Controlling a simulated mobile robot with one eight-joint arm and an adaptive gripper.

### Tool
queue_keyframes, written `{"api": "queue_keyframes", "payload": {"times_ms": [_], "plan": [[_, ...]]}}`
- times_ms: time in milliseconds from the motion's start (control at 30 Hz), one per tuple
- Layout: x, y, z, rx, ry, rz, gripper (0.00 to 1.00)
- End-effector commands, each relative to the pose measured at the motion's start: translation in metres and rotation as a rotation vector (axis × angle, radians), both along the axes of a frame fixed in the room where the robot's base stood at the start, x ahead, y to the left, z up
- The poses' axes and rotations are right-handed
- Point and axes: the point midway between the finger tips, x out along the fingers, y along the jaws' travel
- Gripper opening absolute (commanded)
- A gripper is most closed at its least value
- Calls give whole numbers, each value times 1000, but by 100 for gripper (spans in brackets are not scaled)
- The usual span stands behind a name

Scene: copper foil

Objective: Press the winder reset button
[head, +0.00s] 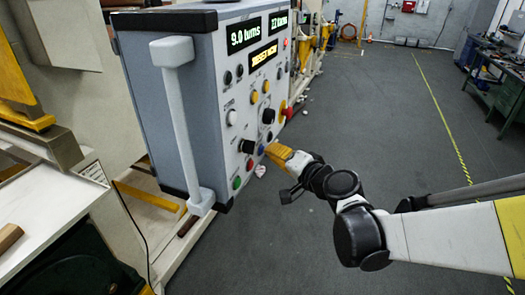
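The grey winder control panel (240,90) fills the upper middle of the head view, angled away from me. Its face carries several knobs and buttons, including a green button (236,182), a red button (249,165), a blue button (261,149) and yellow buttons (254,97). The labels are too small to read, so I cannot tell which is the reset button. My gripper (283,158), with a yellow end, is at the panel's lower right, close to the blue button. I cannot tell whether it touches the panel, or whether its fingers are open or shut.
A grey handle (183,125) stands out from the panel's near side. A red knob (287,112) sticks out at its far edge. The displays read "9.0 turns" and apparently "22 turns". The grey floor (380,110) to the right is open, with a green workbench (497,85) beyond a yellow line.

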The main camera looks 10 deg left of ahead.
Motion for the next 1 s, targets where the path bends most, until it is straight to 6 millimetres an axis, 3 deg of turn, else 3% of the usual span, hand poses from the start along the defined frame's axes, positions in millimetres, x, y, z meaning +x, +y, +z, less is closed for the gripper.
{"api": "queue_keyframes", "payload": {"times_ms": [1000], "plan": [[1, 9, 0, -1, -1, 0, 0]]}}
